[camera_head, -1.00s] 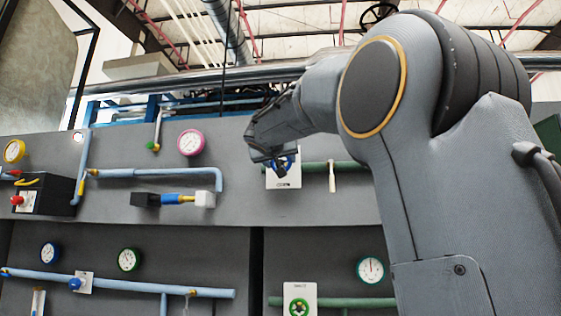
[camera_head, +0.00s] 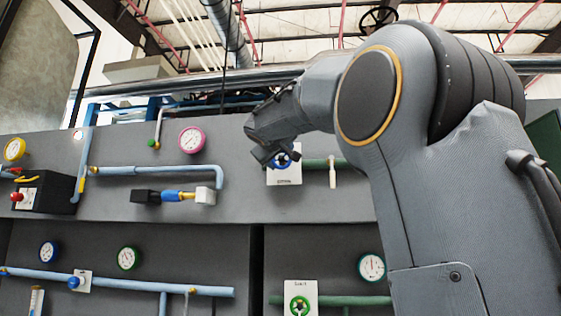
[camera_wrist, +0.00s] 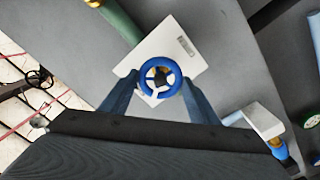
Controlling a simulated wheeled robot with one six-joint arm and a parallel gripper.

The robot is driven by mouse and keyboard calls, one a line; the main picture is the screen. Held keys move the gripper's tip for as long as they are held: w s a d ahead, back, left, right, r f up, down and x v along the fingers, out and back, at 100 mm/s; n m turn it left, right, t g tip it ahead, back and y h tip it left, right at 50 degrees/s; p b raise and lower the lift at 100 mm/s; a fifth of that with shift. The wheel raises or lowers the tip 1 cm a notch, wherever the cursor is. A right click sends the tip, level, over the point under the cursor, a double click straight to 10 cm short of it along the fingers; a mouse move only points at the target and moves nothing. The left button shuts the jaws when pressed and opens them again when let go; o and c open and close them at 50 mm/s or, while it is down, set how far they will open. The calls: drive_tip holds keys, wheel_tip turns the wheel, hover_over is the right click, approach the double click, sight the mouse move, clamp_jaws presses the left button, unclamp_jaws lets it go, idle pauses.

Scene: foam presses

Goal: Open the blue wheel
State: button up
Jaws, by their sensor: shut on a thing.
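The blue wheel (camera_wrist: 160,77) is a small ring with light spokes, mounted on a white plate (camera_wrist: 185,48) on the grey panel. In the wrist view it sits between the two fingers of my gripper (camera_wrist: 158,85), which are closed on its rim from either side. In the head view the blue wheel (camera_head: 283,161) shows at the upper middle of the panel, partly hidden by my gripper (camera_head: 270,155). The white plate (camera_head: 284,178) shows below it.
A blue pipe (camera_head: 150,171) and a pink gauge (camera_head: 192,139) lie to the left.

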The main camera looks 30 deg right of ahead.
drive_tip(key=n, duration=0.4)
drive_tip(key=shift+n, duration=1.8)
drive_tip(key=o, duration=1.1)
drive_tip(key=shift+c, duration=0.2)
drive_tip(key=shift+f, duration=0.1)
drive_tip(key=b+v, duration=0.4)
drive_tip(key=v, duration=0.4)
drive_tip(key=shift+w, duration=0.1)
